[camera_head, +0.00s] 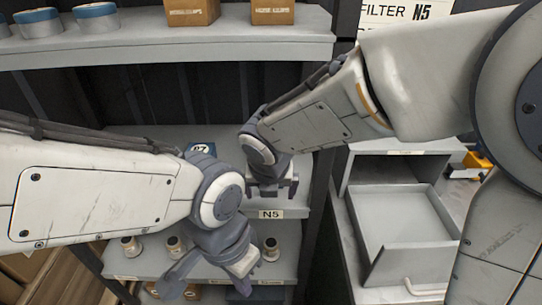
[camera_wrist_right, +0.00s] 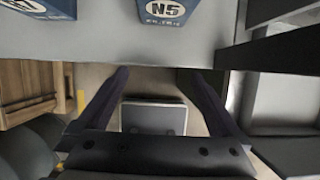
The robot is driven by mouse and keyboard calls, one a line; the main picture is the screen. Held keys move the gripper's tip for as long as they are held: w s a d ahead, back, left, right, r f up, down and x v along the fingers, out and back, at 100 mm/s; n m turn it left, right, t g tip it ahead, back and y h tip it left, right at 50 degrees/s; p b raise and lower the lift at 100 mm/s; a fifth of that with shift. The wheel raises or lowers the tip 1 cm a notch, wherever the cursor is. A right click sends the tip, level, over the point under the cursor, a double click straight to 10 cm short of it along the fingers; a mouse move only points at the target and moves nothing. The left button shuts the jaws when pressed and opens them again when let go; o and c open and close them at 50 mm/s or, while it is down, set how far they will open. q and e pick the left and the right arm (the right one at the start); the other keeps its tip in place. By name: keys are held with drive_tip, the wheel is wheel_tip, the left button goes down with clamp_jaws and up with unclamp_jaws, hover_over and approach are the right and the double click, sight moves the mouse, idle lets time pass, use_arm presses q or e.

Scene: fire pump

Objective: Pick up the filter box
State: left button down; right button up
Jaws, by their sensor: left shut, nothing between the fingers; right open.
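In the right wrist view a blue filter box (camera_wrist_right: 166,12) with a white round N5 label stands on a grey shelf at the top edge, partly cut off. A second blue box (camera_wrist_right: 40,5) shows at the top left corner. My right gripper (camera_wrist_right: 163,76) is open and empty; its fingers point toward the shelf edge below the N5 box, apart from it. In the head view my right gripper (camera_head: 273,188) is at the shelf edge above the N5 tag, and the N5 box is hidden there. My left gripper (camera_head: 210,272) is shut and empty, lower, before the bottom shelf.
The middle shelf (camera_head: 150,132) carries a blue box (camera_head: 201,149) with a round label. An upper shelf (camera_head: 170,50) holds cartons and round rolls. Several small cylinders (camera_head: 271,249) stand on the lower shelf. An open drawer (camera_head: 405,225) is at the right.

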drive_tip(key=w+p, duration=0.2)
drive_tip(key=w, duration=0.9)
drive_tip(key=shift+w+d+p, duration=0.1)
drive_tip(key=shift+w+p, duration=0.1)
drive_tip(key=shift+p, duration=0.15)
drive_tip(key=x, duration=0.5)
drive_tip(key=c, duration=1.3)
drive_tip(key=shift+c, duration=1.2)
drive_tip(key=shift+r, duration=0.1)
